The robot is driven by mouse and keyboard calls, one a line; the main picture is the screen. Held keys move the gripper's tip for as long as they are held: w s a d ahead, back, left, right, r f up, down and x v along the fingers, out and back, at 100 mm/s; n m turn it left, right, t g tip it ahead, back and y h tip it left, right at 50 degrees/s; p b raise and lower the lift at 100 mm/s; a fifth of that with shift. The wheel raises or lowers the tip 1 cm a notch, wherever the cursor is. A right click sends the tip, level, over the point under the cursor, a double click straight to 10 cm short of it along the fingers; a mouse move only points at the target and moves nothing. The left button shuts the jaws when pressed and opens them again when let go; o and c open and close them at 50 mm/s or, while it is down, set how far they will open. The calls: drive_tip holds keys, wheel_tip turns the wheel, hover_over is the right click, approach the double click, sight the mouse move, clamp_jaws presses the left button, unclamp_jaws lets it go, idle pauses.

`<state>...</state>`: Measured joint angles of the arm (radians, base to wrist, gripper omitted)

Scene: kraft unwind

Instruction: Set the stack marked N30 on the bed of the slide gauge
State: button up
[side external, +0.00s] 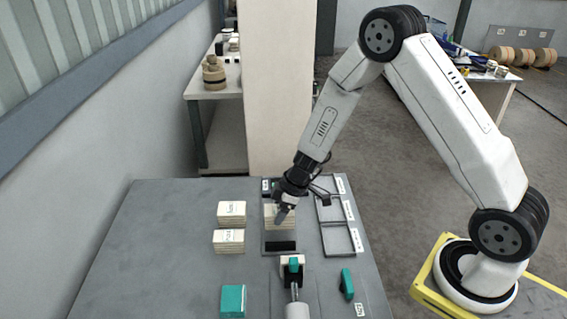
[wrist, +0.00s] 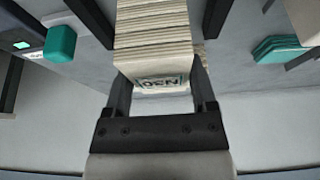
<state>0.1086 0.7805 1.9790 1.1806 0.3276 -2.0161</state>
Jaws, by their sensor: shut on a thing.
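The stack marked N30 (wrist: 160,50) is a pale pile of cards, its label upside down in the wrist view. My gripper (wrist: 158,92) is shut on it, one finger on each side. In the side view my gripper (side external: 281,213) points down over the far part of the slide gauge, and the stack (side external: 271,222) shows beneath it, partly hidden. The gauge's dark bed (side external: 265,246) lies under and in front of the stack. I cannot tell whether the stack touches the bed.
Two other labelled stacks (side external: 232,208) (side external: 228,241) stand left of the gauge. A row of dark-framed trays (side external: 325,216) lies to its right. A teal-topped part (side external: 293,267) stands at its near end. Teal blocks (side external: 233,300) (side external: 347,283) lie in front. The table's left side is clear.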

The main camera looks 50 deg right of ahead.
drive_tip(key=shift+f, duration=1.5)
idle(2.1)
drive_tip(key=o, duration=1.2)
drive_tip(key=shift+r, duration=0.1)
drive_tip(key=shift+r, duration=3.9)
drive_tip(key=shift+s+r, duration=0.4)
drive_tip(key=shift+s, duration=0.05)
drive_tip(key=shift+s+d+r+m+g+h, duration=0.1)
drive_tip(key=shift+s+r+m+h, duration=0.45)
drive_tip(key=shift+s+r+m, duration=1.45)
drive_tip(key=shift+s+d+r+m+g+h, duration=0.1)
drive_tip(key=shift+s+r+m+h, duration=0.7)
drive_tip(key=shift+s, duration=2.3)
drive_tip(key=shift+s+d+r+m+g+h, duration=0.1)
drive_tip(key=shift+s+r+m+h, duration=0.15)
drive_tip(key=shift+s+r+m, duration=1.8)
